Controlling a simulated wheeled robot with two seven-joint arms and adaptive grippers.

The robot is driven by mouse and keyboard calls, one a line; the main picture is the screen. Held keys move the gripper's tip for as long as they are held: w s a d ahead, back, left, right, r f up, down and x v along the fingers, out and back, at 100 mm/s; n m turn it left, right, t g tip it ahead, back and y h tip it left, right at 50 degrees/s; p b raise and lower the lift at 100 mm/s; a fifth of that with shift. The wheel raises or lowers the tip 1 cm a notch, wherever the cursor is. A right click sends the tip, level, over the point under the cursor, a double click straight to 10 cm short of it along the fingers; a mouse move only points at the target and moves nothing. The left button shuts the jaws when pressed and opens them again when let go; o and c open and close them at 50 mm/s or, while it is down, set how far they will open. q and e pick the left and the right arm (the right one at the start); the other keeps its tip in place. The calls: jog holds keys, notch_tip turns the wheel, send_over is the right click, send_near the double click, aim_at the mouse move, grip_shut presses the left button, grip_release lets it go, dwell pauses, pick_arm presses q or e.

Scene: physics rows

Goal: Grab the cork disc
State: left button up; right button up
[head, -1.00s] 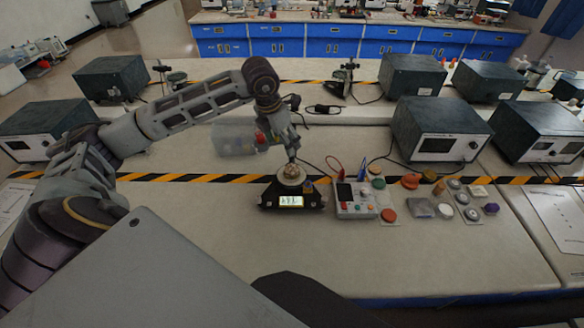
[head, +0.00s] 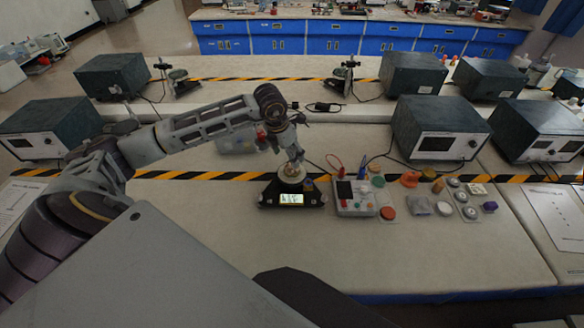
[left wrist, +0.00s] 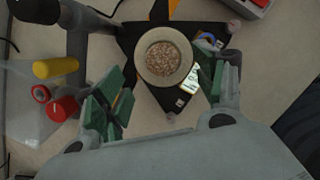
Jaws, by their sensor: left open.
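The cork disc (left wrist: 163,57) is round and speckled brown. In the left wrist view it lies in the cream round pan (left wrist: 139,66) of a dark balance (left wrist: 130,37). In the head view the balance (head: 268,194) stands mid-table with its display lit, and the disc is mostly hidden by my gripper. My left gripper (left wrist: 166,88) is open, its green-padded fingers on either side of the balance and the disc slightly beyond the fingertips. In the head view it points down just over the pan (head: 291,184). I cannot tell whether it touches the disc. My right gripper is not in view.
A clear plastic box (head: 232,141) with red and yellow items stands left of the balance. A grey control box (head: 353,200) with leads is close on its right, then several small discs and blocks. The front of the table (head: 440,260) is clear.

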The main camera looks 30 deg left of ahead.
aim_at(291, 168)
pick_arm(q)
jog(key=shift+w+f, duration=0.1)
jog(key=shift+f, duration=0.4)
jog(key=shift+f, duration=0.1)
jog(key=shift+d+f+p, duration=0.1)
jog(key=shift+f+p, duration=0.3)
jog(key=shift+f, duration=0.2)
jog(key=x, duration=0.2)
jog(key=shift+f+p, duration=0.4)
jog(key=shift+f, duration=0.55)
jog(key=shift+c, duration=0.2)
jog(key=c, duration=0.8)
